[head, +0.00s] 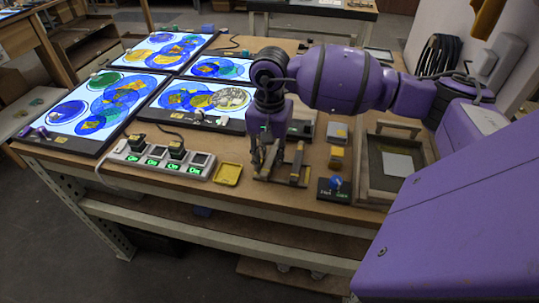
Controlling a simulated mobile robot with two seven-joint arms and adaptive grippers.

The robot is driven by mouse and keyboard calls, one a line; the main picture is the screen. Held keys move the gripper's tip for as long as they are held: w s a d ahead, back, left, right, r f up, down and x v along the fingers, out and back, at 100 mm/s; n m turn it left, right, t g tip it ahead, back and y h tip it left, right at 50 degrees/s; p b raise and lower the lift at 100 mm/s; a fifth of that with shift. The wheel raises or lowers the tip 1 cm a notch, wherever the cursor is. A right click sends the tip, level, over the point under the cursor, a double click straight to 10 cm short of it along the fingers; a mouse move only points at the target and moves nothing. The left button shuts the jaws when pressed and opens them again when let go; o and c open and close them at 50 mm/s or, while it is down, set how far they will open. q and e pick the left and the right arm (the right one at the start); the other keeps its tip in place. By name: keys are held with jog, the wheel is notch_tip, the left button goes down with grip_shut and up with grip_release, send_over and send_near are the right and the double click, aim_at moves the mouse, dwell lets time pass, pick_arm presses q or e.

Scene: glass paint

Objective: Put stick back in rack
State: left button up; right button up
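My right gripper (266,162) points down at the middle of the workbench, its arm reaching in from the right. Its fingertips are at the small wooden rack (294,171), over its left part. The fingers and the rack overlap in the picture, so I cannot tell whether they touch. The fingers are small and dark, and I cannot make out whether they are open or closed on a stick. No stick can be told apart clearly from the rack and fingers. My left gripper is out of view.
A dark box with a blue knob (335,184) is to the right. A wooden frame tray (376,180) stands farther right. Lit panels with coloured glass (125,98) fill the left.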

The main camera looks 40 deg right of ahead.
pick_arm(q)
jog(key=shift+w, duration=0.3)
pick_arm(e)
jog(key=shift+o, duration=0.5)
